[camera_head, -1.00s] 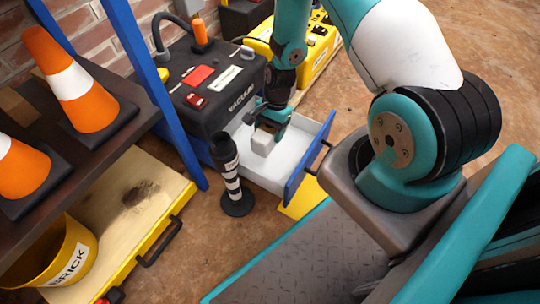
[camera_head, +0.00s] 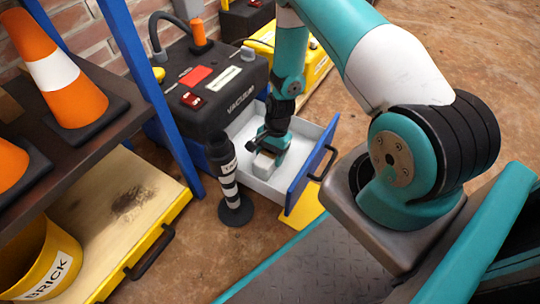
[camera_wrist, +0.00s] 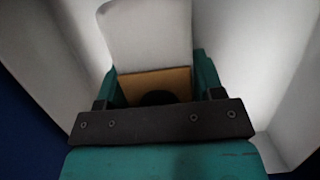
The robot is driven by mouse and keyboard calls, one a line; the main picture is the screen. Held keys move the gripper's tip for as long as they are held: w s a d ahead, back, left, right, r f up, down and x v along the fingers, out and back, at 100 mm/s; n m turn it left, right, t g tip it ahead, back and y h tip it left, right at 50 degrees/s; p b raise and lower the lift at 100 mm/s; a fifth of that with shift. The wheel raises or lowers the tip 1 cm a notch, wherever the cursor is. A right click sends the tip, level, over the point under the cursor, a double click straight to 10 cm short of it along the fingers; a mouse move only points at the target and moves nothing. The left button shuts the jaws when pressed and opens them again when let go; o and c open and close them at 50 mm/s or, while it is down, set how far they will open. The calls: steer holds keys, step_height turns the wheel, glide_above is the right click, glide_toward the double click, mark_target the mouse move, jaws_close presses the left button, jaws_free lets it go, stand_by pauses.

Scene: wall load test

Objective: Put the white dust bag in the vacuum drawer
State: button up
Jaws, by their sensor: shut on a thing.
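The white dust bag (camera_head: 263,165) is in my gripper (camera_head: 270,152), inside the outline of the open vacuum drawer (camera_head: 318,133). The drawer has white walls and a blue front (camera_head: 311,168) with a black handle. In the wrist view the white bag (camera_wrist: 148,35) has a tan collar (camera_wrist: 155,82) with a dark hole. The teal fingers of my gripper (camera_wrist: 157,88) stand on either side of the collar, shut on it. Pale drawer walls (camera_wrist: 45,40) rise on both sides. I cannot tell whether the bag touches the drawer floor.
The dark vacuum body (camera_head: 215,85) stands behind the drawer. A shelf with orange cones (camera_head: 62,75) and a yellow brick bucket (camera_head: 45,265) is at the left. Floor to the right is clear.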

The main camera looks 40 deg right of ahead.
steer(key=o, duration=0.9)
steer(key=shift+f, duration=0.1)
steer(key=shift+o, duration=0.2)
steer(key=p+v, duration=0.6)
steer(key=v, duration=0.6)
steer(key=a+r+n, duration=0.5)
steer(key=a+r, duration=0.1)
steer(key=r, duration=0.5)
steer(key=a+r+n, duration=0.4)
steer(key=a+r, duration=0.2)
steer(key=r, duration=0.5)
steer(key=s+a+r+n, duration=0.4)
steer(key=s+r+n, duration=0.2)
steer(key=s+r, duration=0.2)
steer(key=s+a+r+n+t+y, duration=0.1)
steer(key=s+a+r+n, duration=0.4)
steer(key=s+r, duration=0.3)
steer(key=shift+s+a+n, duration=0.15)
steer(key=shift+s+n, duration=0.45)
steer(key=shift+s, duration=0.25)
